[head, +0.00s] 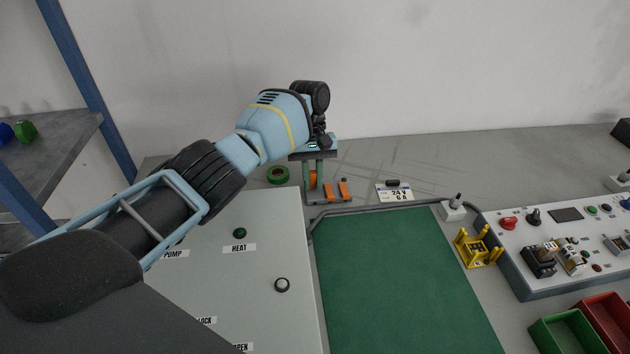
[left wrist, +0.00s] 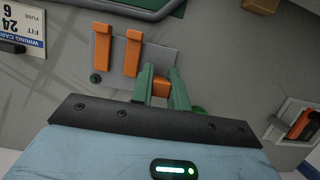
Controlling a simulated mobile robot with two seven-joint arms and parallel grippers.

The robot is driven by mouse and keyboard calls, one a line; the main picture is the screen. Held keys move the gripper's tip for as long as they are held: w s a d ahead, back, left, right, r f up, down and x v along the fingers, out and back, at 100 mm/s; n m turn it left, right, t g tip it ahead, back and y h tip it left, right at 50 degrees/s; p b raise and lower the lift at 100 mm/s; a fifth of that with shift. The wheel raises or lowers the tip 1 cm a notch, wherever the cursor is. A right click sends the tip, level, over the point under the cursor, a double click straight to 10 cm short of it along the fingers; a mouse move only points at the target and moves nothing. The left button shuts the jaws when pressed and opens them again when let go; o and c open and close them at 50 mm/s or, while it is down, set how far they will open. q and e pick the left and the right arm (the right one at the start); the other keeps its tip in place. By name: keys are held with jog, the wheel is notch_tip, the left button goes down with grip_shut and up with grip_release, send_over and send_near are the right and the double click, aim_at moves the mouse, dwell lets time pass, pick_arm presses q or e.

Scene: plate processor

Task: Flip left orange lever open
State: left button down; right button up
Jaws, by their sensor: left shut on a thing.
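Two orange levers (head: 328,193) (head: 344,190) stand side by side on a small grey plate (left wrist: 154,55) at the back of the worktable; the left wrist view shows both (left wrist: 102,45) (left wrist: 133,52). My left gripper (head: 312,184) points down just left of them in the head view. Its green fingers (left wrist: 161,82) are shut on a third orange piece (left wrist: 163,88), the left orange lever, which is partly hidden by the fingers. The two free levers stand apart from the fingers. My right gripper is not in view.
A green roll (head: 278,174) lies left of the gripper. A grey panel (head: 262,262) and a green mat (head: 400,275) lie in front. A yellow stand (head: 476,250) and control console (head: 545,235) are at right.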

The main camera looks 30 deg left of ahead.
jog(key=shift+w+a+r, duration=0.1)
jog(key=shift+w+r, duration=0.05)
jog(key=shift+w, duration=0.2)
pick_arm(q)
jog(key=c, duration=1.6)
grip_release()
jog(key=shift+c, duration=0.2)
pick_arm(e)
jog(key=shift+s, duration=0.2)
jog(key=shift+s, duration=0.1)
